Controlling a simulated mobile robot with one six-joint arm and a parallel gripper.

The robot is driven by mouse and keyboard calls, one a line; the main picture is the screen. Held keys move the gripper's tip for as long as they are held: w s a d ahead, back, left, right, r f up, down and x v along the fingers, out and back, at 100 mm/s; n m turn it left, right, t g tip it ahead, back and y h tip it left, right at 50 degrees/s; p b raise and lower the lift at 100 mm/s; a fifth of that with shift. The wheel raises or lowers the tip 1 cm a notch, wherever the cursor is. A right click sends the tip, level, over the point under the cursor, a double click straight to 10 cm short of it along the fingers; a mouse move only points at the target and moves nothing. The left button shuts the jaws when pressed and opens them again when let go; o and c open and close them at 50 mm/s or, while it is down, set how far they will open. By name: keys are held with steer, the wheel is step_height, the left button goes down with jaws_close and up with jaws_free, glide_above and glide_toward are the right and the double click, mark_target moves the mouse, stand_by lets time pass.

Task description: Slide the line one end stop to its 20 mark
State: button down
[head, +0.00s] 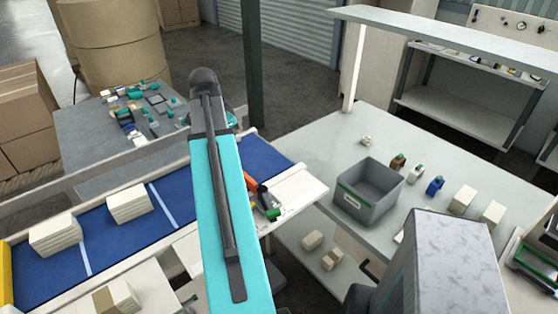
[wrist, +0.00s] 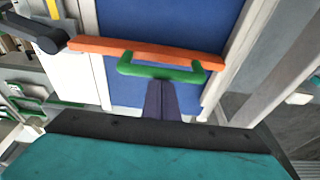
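The end stop is an orange bar (wrist: 150,52) with a green U-shaped handle (wrist: 165,72), lying across the blue belt in the wrist view. In the head view part of the orange bar (head: 250,183) shows at the right end of the conveyor, beside my teal arm. My gripper (wrist: 162,84) has its two dark fingers side by side with no clear gap, their tips at the handle's near bar. I cannot tell whether they touch it. Nothing shows between the fingers. No 20 mark or scale is readable; my arm hides part of the conveyor end.
Cream stacks (head: 128,203) sit on the blue conveyor belt (head: 105,240). A grey bin (head: 368,192) and small items stand on the right-hand table (head: 310,150). A cluttered grey table (head: 85,150) lies behind the conveyor. A dark post (head: 253,65) rises beyond my arm.

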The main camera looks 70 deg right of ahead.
steer(key=shift+w+a+p, duration=0.15)
steer(key=shift+w+a, duration=0.45)
steer(key=shift+a, duration=0.35)
steer(key=shift+w+a+p, duration=0.15)
steer(key=shift+w+a, duration=0.45)
steer(key=shift+a, duration=0.35)
steer(key=shift+w+a+p, duration=0.15)
steer(key=shift+w+a, duration=0.45)
steer(key=shift+a, duration=0.35)
stand_by(2.2)
steer(key=shift+s+d, duration=0.55)
steer(key=shift+d, duration=0.35)
stand_by(0.5)
step_height(320, 180, up, 9)
steer(key=p, duration=0.4)
stand_by(1.2)
